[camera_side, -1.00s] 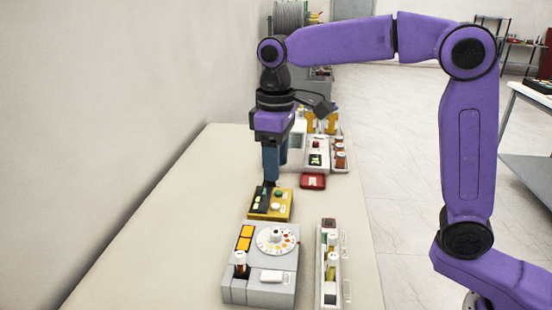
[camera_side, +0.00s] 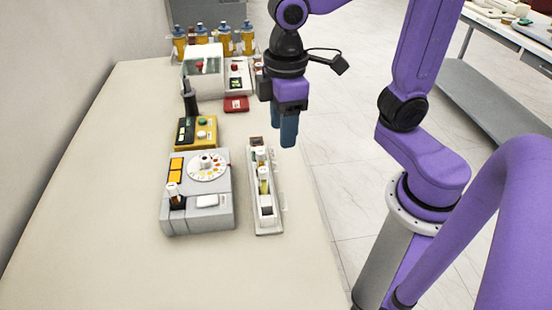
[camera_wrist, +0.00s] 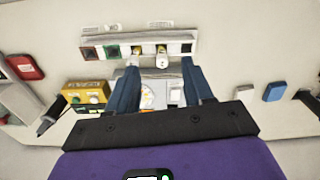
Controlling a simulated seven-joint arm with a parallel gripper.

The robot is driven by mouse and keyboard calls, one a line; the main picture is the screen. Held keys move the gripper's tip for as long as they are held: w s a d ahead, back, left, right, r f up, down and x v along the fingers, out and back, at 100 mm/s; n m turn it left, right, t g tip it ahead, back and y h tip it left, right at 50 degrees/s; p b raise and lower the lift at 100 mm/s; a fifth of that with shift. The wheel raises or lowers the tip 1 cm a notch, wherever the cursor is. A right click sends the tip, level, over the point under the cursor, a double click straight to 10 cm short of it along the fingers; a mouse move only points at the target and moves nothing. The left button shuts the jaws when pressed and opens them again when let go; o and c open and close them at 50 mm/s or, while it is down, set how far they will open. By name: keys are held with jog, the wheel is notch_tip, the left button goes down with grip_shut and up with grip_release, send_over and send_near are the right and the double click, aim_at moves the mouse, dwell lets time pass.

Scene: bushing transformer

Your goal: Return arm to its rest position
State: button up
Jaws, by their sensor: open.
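My gripper (camera_side: 287,145) hangs pointing down near the right edge of the bench, behind the long white rack (camera_side: 267,222) in the side view. In the wrist view my gripper's blue fingers (camera_wrist: 160,68) are spread apart with nothing held between them. The white rack (camera_wrist: 100,42) shows just beyond the fingertips there, with several vials in it. My arm reaches in from the right of the side view, with the gripper clear of the bench objects.
A grey device with a white dial (camera_side: 208,166) stands left of the rack. Behind it are a yellow box (camera_side: 207,133), an upright black tool (camera_side: 190,102) and a red box (camera_side: 237,104). White devices and several bottles (camera_side: 225,42) stand at the back. The bench front (camera_side: 120,265) is clear.

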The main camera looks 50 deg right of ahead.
jog(key=s+d+f+n, duration=0.1)
jog(key=s+d+f, duration=0.1)
jog(key=s, duration=0.3)
jog(key=s+d+f+n, duration=0.1)
jog(key=s+d+f, duration=0.1)
jog(key=s+d, duration=0.3)
jog(key=shift+s+f, duration=0.25)
jog(key=shift+s, duration=0.25)
